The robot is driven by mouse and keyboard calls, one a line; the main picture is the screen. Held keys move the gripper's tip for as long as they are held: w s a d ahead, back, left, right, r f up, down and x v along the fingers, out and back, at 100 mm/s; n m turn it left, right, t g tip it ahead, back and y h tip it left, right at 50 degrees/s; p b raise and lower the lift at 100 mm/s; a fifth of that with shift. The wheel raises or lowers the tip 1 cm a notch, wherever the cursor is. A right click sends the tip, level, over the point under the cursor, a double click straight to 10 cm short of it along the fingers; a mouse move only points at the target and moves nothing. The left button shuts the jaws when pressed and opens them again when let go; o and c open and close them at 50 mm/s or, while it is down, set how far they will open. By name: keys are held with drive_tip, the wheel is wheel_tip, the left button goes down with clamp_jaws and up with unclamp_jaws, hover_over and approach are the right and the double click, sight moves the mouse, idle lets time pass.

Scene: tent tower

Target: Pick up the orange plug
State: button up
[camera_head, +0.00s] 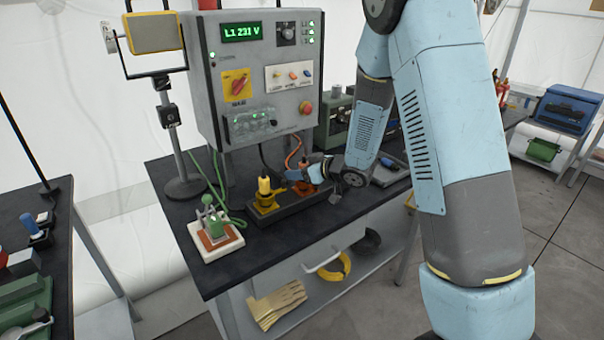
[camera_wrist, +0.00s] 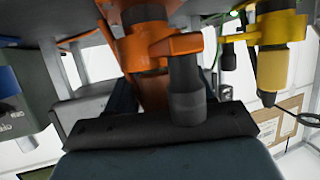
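The orange plug (camera_head: 303,188) stands at the right end of a black holder block (camera_head: 290,207) on the dark bench, partly hidden by my gripper in the head view. In the wrist view the orange plug (camera_wrist: 143,55) is close in front of the camera, with a dark grey cylinder beside it. My gripper (camera_head: 313,175) is low over the block, right at the plug. The wrist view shows a broad dark edge of it (camera_wrist: 160,130) just below the orange part. The fingertips are not clear in either view, so I cannot tell whether they grip the plug.
A yellow plug (camera_head: 264,187) stands in the block just left of the orange one. Further left is a green device on a white base (camera_head: 215,238). A grey control panel (camera_head: 258,75) rises behind, and a lamp stand (camera_head: 172,130) is at the left.

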drive_tip(key=c, duration=0.8)
drive_tip(key=shift+r, duration=0.1)
